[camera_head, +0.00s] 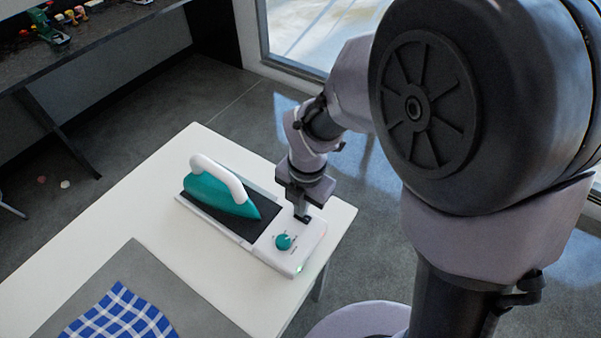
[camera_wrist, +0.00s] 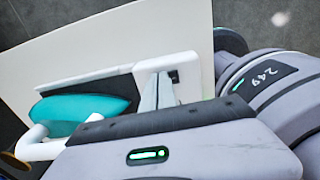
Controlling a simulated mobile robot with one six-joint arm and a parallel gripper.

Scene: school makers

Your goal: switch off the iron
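The iron (camera_head: 218,192) has a teal body and a white handle. It rests on the dark plate of a white base unit (camera_head: 300,250) on the table; it also shows in the wrist view (camera_wrist: 85,108). The base's right part carries a teal round knob (camera_head: 283,241) and a small black switch (camera_head: 303,219), which shows in the wrist view (camera_wrist: 174,76). A faint green glow shows at the base's near right end. My gripper (camera_head: 300,212) points down at the switch, its fingers together and empty. I cannot tell whether the tips touch it. The knob is hidden in the wrist view.
The white table (camera_head: 110,215) bears a grey mat (camera_head: 190,305) with a blue checked cloth (camera_head: 122,318) at the front left. A dark workbench (camera_head: 75,45) with small items stands at the back left. The table between mat and base is clear.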

